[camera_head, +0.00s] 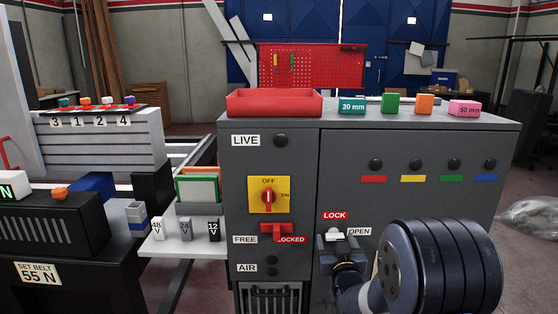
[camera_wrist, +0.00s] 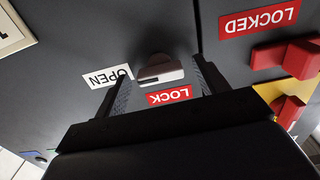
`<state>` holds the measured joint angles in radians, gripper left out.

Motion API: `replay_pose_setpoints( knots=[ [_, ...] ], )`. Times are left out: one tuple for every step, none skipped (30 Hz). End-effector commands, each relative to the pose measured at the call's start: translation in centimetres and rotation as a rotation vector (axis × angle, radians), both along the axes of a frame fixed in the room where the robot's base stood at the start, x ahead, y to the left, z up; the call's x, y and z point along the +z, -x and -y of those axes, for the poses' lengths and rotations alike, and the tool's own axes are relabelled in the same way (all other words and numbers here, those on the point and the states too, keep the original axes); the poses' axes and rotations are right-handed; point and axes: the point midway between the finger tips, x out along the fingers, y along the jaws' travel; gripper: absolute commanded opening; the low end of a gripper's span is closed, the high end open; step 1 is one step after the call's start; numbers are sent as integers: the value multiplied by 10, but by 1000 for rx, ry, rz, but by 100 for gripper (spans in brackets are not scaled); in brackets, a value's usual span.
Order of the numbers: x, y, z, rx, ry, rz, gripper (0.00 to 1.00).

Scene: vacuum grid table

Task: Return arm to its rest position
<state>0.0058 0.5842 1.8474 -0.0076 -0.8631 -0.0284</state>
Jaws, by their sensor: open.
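My gripper (camera_head: 338,243) is at the front of the grey cabinet (camera_head: 285,160), low and right of its middle seam. In the wrist view my gripper (camera_wrist: 165,82) is open, with one dark finger on each side of a pale knob (camera_wrist: 160,72). The knob (camera_head: 334,233) also shows in the head view, between the red LOCK label (camera_head: 335,216) and the white OPEN label (camera_head: 359,231). The fingers look apart from the knob, but I cannot tell whether they touch it. My arm comes in from the lower right and hides part of the cabinet door.
A red lever (camera_head: 276,231) by the FREE and LOCKED labels and a yellow-plated red switch (camera_head: 268,196) are left of my gripper. A red tray (camera_head: 274,103) and several coloured blocks stand on the cabinet top. A white shelf (camera_head: 186,246) juts out at left.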

Motion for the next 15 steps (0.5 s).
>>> replay_pose_setpoints(
  knots=[
    [2, 1, 0, 0, 18, -5, 69],
    [2, 2, 0, 0, 27, -5, 69],
    [2, 2, 0, 0, 37, -4, 69],
    [2, 2, 0, 0, 45, -3, 69],
    [1, 2, 0, 0, 50, -3, 69],
    [1, 2, 0, 0, 55, -3, 69],
    [1, 2, 0, 0, 58, -3, 69],
    [1, 2, 0, 0, 61, -3, 69],
    [0, 2, 0, 0, 63, -3, 69],
    [0, 2, 0, 0, 64, -3, 69],
    [0, 2, 0, 0, 64, -3, 69],
    [0, 2, 0, 0, 64, -2, 69],
    [0, 2, 0, 0, 64, -2, 69],
    [0, 2, 0, 0, 64, -2, 69],
    [0, 2, 0, 0, 64, -2, 69]
  ],
)
